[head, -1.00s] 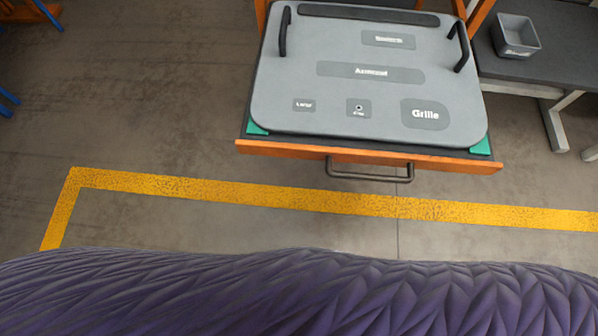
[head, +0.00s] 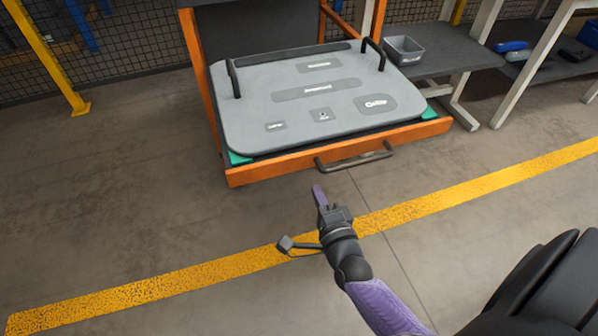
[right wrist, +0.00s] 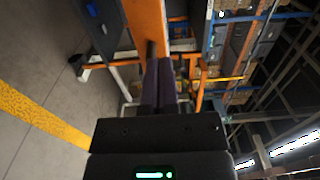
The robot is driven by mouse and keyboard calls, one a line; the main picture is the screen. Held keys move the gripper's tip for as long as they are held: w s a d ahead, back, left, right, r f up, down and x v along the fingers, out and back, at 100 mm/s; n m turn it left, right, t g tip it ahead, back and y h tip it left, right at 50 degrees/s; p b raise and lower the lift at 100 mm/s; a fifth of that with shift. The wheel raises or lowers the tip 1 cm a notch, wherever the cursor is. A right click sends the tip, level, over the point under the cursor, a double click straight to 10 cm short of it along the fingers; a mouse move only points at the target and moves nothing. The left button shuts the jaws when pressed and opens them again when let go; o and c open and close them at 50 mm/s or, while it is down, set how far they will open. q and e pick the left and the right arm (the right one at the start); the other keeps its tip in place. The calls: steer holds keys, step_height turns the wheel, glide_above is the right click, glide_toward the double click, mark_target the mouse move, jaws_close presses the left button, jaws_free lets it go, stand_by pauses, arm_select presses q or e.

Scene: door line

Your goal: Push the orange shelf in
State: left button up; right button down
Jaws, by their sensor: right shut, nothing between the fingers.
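The orange shelf (head: 245,176) is pulled out of its orange frame (head: 196,75) in the head view. It has a dark bar handle (head: 355,160) on its front edge and carries a grey panel (head: 290,105) with two black handles. My right gripper (head: 318,192) is shut and empty, in front of the shelf and just below and left of the handle in the picture. The fingers (right wrist: 159,88) also show in the right wrist view, pointing toward an orange bar (right wrist: 146,30). I cannot tell whether they touch it. My left gripper is not in view.
A grey bin (head: 404,50) stands on a dark side table (head: 450,52) right of the shelf. A yellow floor line (head: 440,200) crosses in front. A yellow post (head: 50,60) and mesh fence are at the back left. The floor left of the shelf is clear.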

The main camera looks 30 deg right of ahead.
mark_target(301, 158)
steer(key=b+x, duration=0.3)
steer(key=x, duration=0.4)
steer(key=shift+w+f, duration=0.2)
steer(key=shift+w, duration=0.15)
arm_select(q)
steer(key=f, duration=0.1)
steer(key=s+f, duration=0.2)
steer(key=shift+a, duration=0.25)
arm_select(e)
steer(key=shift+w+d+r, duration=0.15)
steer(key=shift+w, duration=0.25)
